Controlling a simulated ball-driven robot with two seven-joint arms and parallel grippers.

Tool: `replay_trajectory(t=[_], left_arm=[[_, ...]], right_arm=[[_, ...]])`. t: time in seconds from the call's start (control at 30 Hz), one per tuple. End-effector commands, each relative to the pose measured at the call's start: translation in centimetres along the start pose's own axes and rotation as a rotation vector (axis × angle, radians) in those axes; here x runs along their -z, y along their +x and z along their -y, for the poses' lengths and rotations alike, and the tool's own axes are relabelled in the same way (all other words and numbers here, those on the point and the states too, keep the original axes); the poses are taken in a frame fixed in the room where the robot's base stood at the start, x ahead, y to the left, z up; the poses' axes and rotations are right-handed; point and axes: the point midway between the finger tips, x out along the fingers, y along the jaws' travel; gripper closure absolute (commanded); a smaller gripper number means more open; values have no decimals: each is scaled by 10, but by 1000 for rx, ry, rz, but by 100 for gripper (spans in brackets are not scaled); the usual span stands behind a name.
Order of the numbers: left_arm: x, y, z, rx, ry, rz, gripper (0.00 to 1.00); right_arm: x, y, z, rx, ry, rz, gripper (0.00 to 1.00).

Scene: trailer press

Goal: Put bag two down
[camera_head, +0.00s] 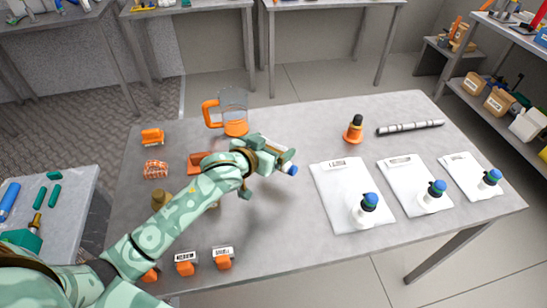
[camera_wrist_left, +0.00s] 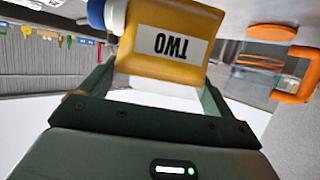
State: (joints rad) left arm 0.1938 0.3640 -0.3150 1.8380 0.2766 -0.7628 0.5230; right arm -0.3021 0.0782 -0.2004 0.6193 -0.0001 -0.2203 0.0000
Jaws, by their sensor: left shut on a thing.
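My left gripper (camera_head: 262,170) reaches in from the left over the middle of the grey table. It is shut on bag two, a yellow container (camera_wrist_left: 180,22) with a white label reading TWO, upside down in the left wrist view, and a blue cap (camera_wrist_left: 97,14). In the head view the gripper hides most of bag two; its blue cap (camera_head: 292,169) shows at the right end. Bag two appears tilted on its side and held above the table (camera_head: 285,215). My right gripper is not in view.
An orange-handled clear jug (camera_head: 236,112) stands behind the gripper. To the right lie white clipboards (camera_head: 338,190), each bearing a blue-capped bottle (camera_head: 368,210). An orange bottle (camera_head: 353,132) and a grey rod (camera_head: 410,128) are at the back. Labelled orange items (camera_head: 222,259) sit at the front left.

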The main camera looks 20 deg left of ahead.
Motion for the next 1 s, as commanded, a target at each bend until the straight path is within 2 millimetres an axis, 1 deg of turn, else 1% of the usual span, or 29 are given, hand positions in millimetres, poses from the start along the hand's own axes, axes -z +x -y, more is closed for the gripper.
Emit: replay_trajectory(t=[0.13, 0.23, 0.3, 0.57, 0.7, 0.73, 0.77, 1.0], left_arm=[[-6, 12, 0, -1, -1, -3, 52], [-26, 20, 0, -1, 1, 2, 52], [-34, 23, 0, -2, 0, 1, 52], [-32, 22, 0, -1, 1, -4, 52], [-35, 24, 0, 0, 1, -3, 52], [-36, 24, 0, 0, 2, 1, 3], [-36, 24, 0, 0, 2, 1, 0], [-34, 23, 0, 0, 2, 0, 0]], right_arm=[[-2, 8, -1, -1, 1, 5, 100], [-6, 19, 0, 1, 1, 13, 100], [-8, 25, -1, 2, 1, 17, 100], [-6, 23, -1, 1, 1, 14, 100], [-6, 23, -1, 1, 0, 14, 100], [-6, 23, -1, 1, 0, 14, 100], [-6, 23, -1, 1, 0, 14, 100], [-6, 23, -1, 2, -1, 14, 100]])
